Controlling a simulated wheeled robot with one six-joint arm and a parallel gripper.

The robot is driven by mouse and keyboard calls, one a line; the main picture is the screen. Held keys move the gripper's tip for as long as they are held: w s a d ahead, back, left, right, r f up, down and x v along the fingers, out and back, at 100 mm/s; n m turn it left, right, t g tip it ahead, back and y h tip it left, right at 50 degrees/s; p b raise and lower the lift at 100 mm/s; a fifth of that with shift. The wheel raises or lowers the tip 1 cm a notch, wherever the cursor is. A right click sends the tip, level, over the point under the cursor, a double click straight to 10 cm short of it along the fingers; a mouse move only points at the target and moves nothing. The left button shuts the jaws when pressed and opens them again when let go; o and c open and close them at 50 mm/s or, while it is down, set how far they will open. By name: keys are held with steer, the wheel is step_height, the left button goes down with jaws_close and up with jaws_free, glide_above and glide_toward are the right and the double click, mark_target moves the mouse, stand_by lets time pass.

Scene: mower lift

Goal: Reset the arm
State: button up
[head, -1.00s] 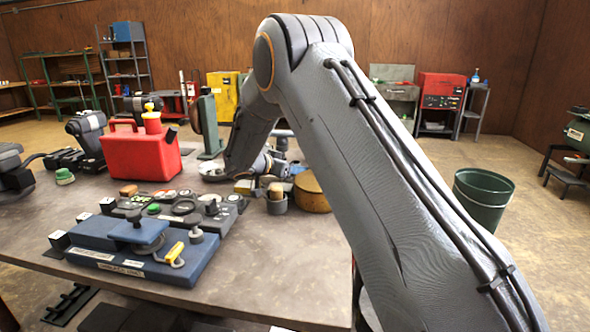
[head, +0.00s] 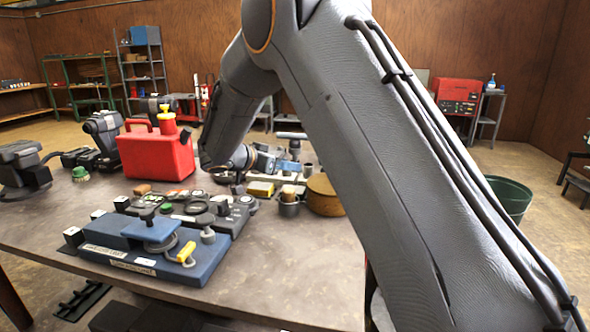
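My grey arm crosses the middle and right of the head view, bent at a high elbow near the top edge. Its wrist comes down over the far part of the workbench (head: 290,255), to the right of a red fuel can (head: 157,155). My gripper (head: 268,160) seems to be the small blue-grey end just right of the wrist, among bench items. It is too small and cluttered to tell whether it is open or holds anything.
A blue fixture plate (head: 155,250) with a yellow-handled clamp lies at the bench front. Behind it is a dark panel of knobs (head: 200,205). A green bin (head: 508,198) stands right.

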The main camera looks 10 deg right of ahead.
steer(key=shift+s+a+r, duration=0.15)
steer(key=shift+s+a, duration=0.1)
steer(key=shift+a, duration=0.05)
